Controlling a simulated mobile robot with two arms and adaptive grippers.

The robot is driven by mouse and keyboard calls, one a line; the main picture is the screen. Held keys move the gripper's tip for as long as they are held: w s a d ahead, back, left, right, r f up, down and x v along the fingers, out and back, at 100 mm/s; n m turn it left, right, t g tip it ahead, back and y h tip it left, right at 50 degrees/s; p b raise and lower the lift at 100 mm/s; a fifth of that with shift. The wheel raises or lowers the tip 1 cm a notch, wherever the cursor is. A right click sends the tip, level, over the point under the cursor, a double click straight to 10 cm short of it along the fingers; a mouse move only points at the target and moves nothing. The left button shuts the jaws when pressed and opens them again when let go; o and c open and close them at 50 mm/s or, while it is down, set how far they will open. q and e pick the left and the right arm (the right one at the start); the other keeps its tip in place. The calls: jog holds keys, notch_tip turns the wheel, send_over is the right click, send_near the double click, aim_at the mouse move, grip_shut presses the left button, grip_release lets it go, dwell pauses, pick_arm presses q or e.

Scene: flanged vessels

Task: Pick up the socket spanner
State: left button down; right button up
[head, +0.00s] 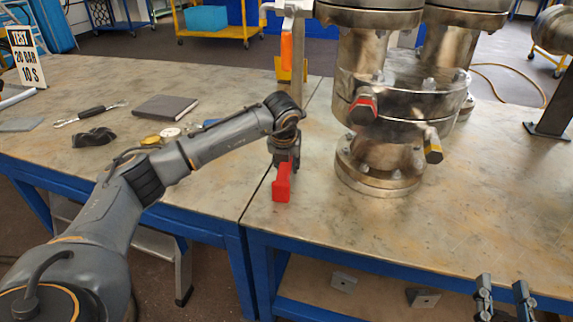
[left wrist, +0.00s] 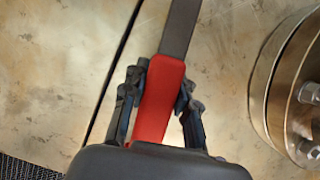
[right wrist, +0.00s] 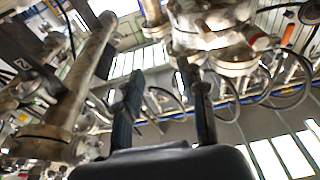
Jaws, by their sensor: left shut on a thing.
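A long tool with a red grip (head: 282,186) and a flat grey shaft is in my left gripper (head: 285,150), above the front of the bench. In the left wrist view the red grip (left wrist: 160,100) lies between the fingers of my left gripper (left wrist: 158,112), with the shaft leading away at the top. Its working end cannot be made out there, so I cannot confirm it is the socket spanner. My right gripper (head: 505,298) is at the lower right of the head view. In the right wrist view (right wrist: 163,100) its fingers are apart and empty.
The steel flanged vessel (head: 385,100) stands just right of the held tool. A black-handled tool (head: 92,113), a dark notebook (head: 165,107) and a black object (head: 93,137) lie on the left bench. An orange and yellow item (head: 287,55) shows beside the grey shaft. The front right bench (head: 330,225) is clear.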

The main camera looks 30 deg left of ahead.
pick_arm(q)
jog(key=shift+r, duration=0.2)
jog(key=shift+r, duration=0.25)
jog(key=v, duration=0.1)
jog(key=p+v, duration=0.1)
jog(key=v, duration=0.1)
jog(key=shift+w+a+r, duration=0.1)
jog(key=shift+w+r, duration=0.15)
jog(key=shift+w, duration=0.05)
jog(key=s+r, duration=0.1)
jog(key=s+d+r+p, duration=0.1)
jog(key=r, duration=0.1)
jog(key=s+d+r, duration=0.1)
jog(key=r, duration=0.1)
jog(key=shift+s+p, duration=0.35)
jog(key=shift+p, duration=0.05)
jog(key=s+d+r+p, duration=0.1)
jog(key=s+d+r, duration=0.3)
jog(key=s, duration=0.4)
jog(key=shift+d, duration=0.25)
pick_arm(e)
jog(key=s+d+f+g+h, duration=0.1)
jog(key=s+d+f+g, duration=0.1)
jog(key=f+g, duration=0.3)
jog(key=s+d+f+g+h, duration=0.2)
jog(key=s+f+g, duration=0.3)
jog(key=f, duration=0.6)
jog(key=shift+m+g, duration=0.3)
jog(key=shift+g, duration=0.1)
